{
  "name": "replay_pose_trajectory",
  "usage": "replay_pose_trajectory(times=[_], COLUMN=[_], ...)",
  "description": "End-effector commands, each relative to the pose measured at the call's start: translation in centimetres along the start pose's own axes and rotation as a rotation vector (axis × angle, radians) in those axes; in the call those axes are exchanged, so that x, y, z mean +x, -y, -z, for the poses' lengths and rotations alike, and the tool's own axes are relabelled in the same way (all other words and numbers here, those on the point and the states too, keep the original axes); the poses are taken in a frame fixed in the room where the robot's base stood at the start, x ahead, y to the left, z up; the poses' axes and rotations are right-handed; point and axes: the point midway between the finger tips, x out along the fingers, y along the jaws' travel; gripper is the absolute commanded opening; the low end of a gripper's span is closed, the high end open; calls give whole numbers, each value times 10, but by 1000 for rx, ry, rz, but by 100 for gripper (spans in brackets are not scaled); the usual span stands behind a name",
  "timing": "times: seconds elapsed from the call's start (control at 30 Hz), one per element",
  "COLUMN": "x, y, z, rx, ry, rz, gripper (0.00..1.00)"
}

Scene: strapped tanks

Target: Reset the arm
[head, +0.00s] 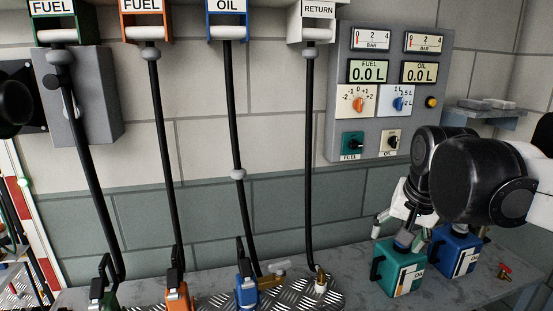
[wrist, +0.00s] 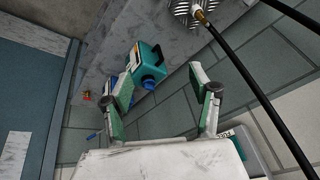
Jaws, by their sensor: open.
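My gripper (head: 398,232) is at the right in the head view, open and empty. It is tilted down above the teal can and seems apart from it. In the wrist view, its two fingers are spread wide (wrist: 162,78). The teal can (head: 400,276) stands on the bench and also shows beyond the fingers in the wrist view (wrist: 150,56). My arm's dark joint covers part of the space above the blue can (head: 462,252), which stands just right of the teal can.
A control panel (head: 345,120) with gauges, displays and knobs hangs behind my arm. Several black hoses hang left of it, down to nozzles on the bench (head: 345,285). A small red-handled valve (head: 504,271) is at the right. A wall shelf (head: 485,113) is above it.

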Motion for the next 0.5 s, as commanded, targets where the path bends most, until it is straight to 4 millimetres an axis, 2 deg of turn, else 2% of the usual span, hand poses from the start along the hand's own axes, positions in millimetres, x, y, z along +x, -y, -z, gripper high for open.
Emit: replay_pose_trajectory(times=[0.03, 0.3, 0.5], x=[-2, -3, 6], y=[-1, -10, -18], z=[-17, -92, -138], rx=[-37, -237, -366], ry=[-15, -102, -162], rz=[9, 50, 72], gripper=[57, 57, 57])
